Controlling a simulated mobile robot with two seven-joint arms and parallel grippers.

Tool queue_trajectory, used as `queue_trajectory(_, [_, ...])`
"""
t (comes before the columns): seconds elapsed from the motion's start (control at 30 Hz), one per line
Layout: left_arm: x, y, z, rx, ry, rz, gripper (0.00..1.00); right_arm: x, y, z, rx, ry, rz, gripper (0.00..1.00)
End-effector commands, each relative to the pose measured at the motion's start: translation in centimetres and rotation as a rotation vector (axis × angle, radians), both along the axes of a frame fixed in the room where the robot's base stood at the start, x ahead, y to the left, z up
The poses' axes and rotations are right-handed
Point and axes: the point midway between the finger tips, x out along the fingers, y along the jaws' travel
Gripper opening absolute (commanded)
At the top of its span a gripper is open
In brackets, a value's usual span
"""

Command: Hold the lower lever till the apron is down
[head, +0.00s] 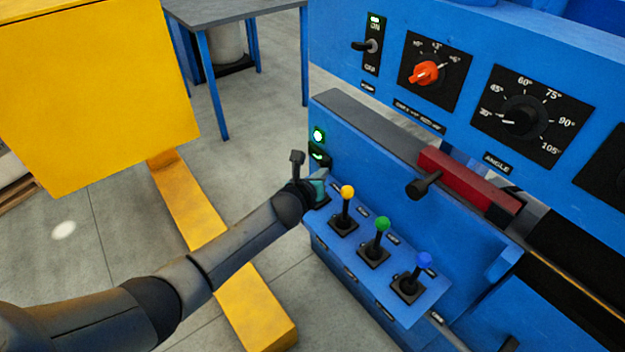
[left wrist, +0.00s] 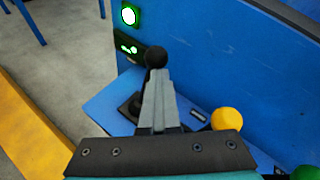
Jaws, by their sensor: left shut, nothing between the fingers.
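The lever panel (head: 375,268) is a blue shelf on the machine's front. It carries upright levers with yellow (head: 347,191), green (head: 382,223) and blue (head: 424,259) knobs. In the left wrist view, a black-knobbed lever (left wrist: 156,56) stands left of the yellow knob (left wrist: 226,118). My left gripper (head: 321,175) is at the panel's left end, hiding that lever in the head view. Its fingers (left wrist: 157,85) are shut and empty, at the black-knobbed lever; whether they touch it is unclear. The lever labels are unreadable, and I cannot identify the apron. My right gripper is not in view.
A lit green lamp (head: 318,135) and a green display (head: 319,156) are just above my left gripper. A yellow block (head: 95,90) stands left. Dials line the upper panel.

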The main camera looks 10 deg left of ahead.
Motion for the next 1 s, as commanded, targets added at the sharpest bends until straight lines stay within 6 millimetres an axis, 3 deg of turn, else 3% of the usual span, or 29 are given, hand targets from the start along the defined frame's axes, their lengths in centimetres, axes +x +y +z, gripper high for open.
queue_trajectory(0.03, [0.4,0.2,0.7,0.000,-0.014,0.003,0.00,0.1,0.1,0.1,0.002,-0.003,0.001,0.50])
queue_trajectory(0.5, [-0.9,1.2,0.0,0.002,-0.009,0.004,0.00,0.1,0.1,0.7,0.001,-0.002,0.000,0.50])
queue_trajectory(1.0, [-1.1,1.0,-0.4,0.000,-0.003,0.002,0.00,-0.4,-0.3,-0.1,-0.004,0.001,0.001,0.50])
